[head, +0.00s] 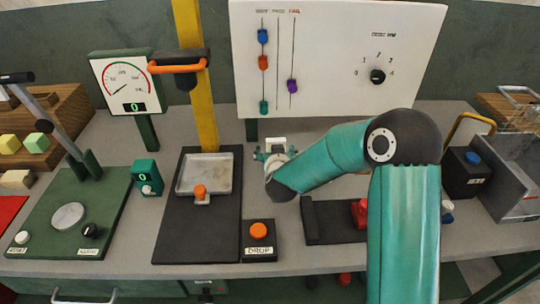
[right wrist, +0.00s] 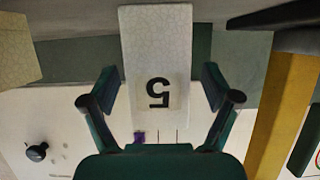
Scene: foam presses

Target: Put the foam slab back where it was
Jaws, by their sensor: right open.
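A pale foam slab marked 5 (right wrist: 157,45) fills the middle of the right wrist view, its number upside down there. My right gripper (right wrist: 160,88) is open, with one finger on either side of the slab and a visible gap on both sides. In the head view my right gripper (head: 273,157) is at the back of the bench, just left of the middle. A small white piece (head: 276,143) shows there, mostly hidden by the gripper; it looks like the slab. My left gripper is not in view.
A black press with a metal tray (head: 221,176) and yellow column (head: 197,110) stands left of my gripper. The DROP button box (head: 259,241) is in front. A white slider panel (head: 330,60) rises behind. My right arm covers part of the bench and a red-topped black base (head: 325,222).

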